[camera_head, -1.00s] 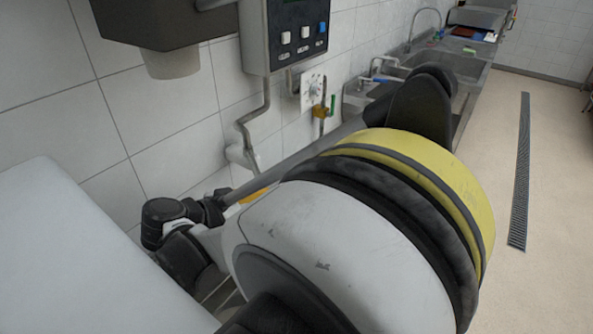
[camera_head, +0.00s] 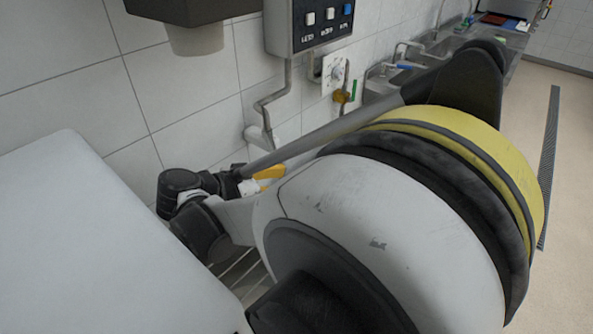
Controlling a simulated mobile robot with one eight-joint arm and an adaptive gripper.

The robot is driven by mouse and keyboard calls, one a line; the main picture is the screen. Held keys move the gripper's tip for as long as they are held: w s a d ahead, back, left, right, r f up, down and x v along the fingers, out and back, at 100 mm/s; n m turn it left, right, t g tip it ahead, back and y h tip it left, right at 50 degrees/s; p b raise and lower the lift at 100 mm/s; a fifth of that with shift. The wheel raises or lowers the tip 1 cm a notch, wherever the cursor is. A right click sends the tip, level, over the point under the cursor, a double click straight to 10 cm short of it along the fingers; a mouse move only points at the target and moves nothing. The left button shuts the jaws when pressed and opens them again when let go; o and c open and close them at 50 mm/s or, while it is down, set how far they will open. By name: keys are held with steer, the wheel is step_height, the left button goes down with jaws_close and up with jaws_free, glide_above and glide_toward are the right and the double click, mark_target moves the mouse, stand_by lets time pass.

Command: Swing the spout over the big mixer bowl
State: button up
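A bent grey pipe (camera_head: 261,108) comes down from the control box (camera_head: 308,22) on the tiled wall and ends near a short white cylindrical piece (camera_head: 257,136). It may belong to the spout; I cannot tell for sure. The big mixer bowl cannot be made out. My own arm, with a large white and yellow joint, covers the middle and right of the view. Dark jointed parts at the left end of the arm lie below and left of the pipe. No fingertips can be made out there, so the gripper's opening is unclear.
A dark dispenser-like box with a pale cylinder (camera_head: 195,40) hangs at the upper left. A valve with a green lever (camera_head: 353,91) sits on the wall right of the pipe. Sinks (camera_head: 440,48) line the wall behind. Open floor with a drain grate (camera_head: 551,140) lies right.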

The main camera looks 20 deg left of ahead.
step_height(320, 180, up, 9)
steer(key=shift+f, duration=0.2)
